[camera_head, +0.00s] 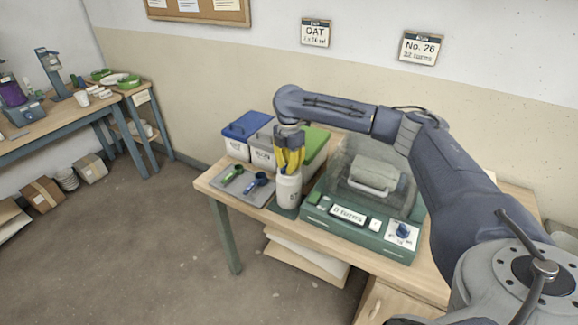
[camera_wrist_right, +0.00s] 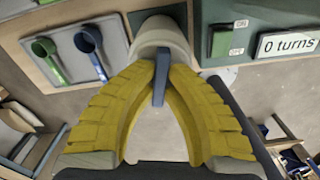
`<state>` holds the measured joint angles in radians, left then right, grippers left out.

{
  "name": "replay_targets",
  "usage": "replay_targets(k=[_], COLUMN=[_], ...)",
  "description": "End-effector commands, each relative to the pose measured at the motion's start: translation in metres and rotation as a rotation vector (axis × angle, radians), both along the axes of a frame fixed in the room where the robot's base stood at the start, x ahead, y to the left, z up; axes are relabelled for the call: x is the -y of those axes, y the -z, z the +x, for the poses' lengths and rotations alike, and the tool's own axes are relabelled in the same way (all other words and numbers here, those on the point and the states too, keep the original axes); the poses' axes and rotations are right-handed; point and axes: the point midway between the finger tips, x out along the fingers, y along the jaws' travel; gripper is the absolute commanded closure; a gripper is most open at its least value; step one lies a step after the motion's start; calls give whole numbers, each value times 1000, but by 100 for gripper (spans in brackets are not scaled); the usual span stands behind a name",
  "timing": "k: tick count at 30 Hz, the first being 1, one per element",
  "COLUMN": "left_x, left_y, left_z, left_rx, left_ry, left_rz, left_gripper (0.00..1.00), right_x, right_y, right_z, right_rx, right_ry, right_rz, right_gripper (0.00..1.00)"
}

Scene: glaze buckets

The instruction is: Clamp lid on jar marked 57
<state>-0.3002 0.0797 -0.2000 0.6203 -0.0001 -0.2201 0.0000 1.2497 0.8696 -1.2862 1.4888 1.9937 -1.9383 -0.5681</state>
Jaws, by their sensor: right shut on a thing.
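My right gripper (camera_head: 290,158), with yellow ribbed fingers, points down over a white jar (camera_head: 289,190) at the front edge of the table, left of the green machine. The marking on the jar is too small to read. In the right wrist view the fingers (camera_wrist_right: 162,75) close on a narrow blue-grey bar (camera_wrist_right: 161,68) at the jar's pale top (camera_wrist_right: 160,36). I cannot tell whether the bar is part of a lid clamp. The fingers hide part of the jar's top. My left gripper is not in view.
The green machine (camera_head: 345,225) has a clear cover (camera_head: 365,165) over a pale block and a "0 turns" display (camera_wrist_right: 287,44). A grey tray (camera_head: 236,190) holds green and blue scoops. Lidded bins (camera_head: 247,128) stand behind. Wall signs (camera_head: 419,48) hang above; one reads "No. 26".

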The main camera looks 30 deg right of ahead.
Motion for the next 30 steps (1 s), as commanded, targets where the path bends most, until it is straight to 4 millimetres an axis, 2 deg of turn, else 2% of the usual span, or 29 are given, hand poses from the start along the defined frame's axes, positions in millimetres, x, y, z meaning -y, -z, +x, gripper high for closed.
replay_targets(k=[5, 15, 24, 30], left_x=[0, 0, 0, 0], left_y=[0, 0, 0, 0], left_z=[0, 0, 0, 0], left_rx=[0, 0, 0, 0], left_ry=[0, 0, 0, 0], left_rz=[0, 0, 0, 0], left_gripper=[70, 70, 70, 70], right_x=[0, 0, 0, 0], right_y=[-1, -1, 0, 1], right_z=[1, 1, 1, 1], right_rx=[2, 1, 1, 1], right_ry=[83, 103, 358, 446], right_rz=[0, 0, 0, 0], right_gripper=[100, 100, 100, 100])
